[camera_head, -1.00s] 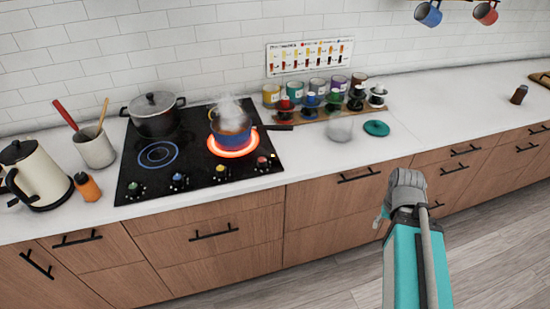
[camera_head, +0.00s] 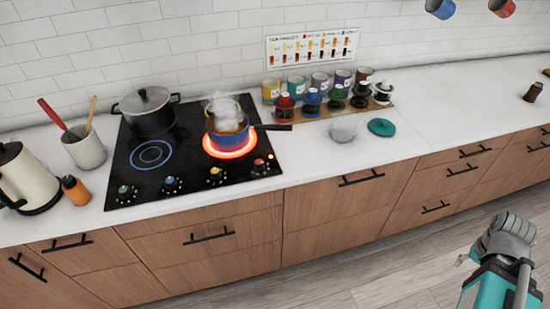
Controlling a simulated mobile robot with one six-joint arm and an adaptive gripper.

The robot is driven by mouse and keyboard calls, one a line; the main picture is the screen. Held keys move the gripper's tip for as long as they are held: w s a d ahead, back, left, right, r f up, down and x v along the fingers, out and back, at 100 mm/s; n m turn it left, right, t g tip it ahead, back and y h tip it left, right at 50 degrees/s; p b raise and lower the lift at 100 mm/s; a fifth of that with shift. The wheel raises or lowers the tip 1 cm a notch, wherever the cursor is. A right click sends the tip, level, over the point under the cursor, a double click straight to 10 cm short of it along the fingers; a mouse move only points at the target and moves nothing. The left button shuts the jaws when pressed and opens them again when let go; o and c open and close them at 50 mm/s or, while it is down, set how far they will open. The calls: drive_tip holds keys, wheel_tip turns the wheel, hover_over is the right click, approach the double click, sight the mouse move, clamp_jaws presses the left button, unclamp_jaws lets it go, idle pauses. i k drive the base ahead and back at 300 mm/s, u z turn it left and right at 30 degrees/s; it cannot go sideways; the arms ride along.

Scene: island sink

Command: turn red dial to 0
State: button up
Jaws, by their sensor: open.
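The red dial (camera_head: 259,165) is the rightmost knob on the front edge of the black cooktop (camera_head: 135,185). Its pointer setting is too small to read. The burner (camera_head: 207,149) behind it glows orange-red, under a blue pot (camera_head: 228,136) that steams. My gripper (camera_head: 464,259) is at the lower right, over the floor, well right of and apart from the dial. Only a small part of it shows beside the grey end of my arm; it is open, and nothing is seen in it.
Green (camera_head: 124,191), blue (camera_head: 171,183) and yellow (camera_head: 215,174) dials share the cooktop's front edge. The blue pot's handle (camera_head: 272,127) points right. A glass bowl (camera_head: 343,131) and a teal lid (camera_head: 382,127) are on the counter. The counter front right of the cooktop is clear.

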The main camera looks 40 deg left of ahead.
sight(259, 165)
drive_tip(key=u, duration=1.85)
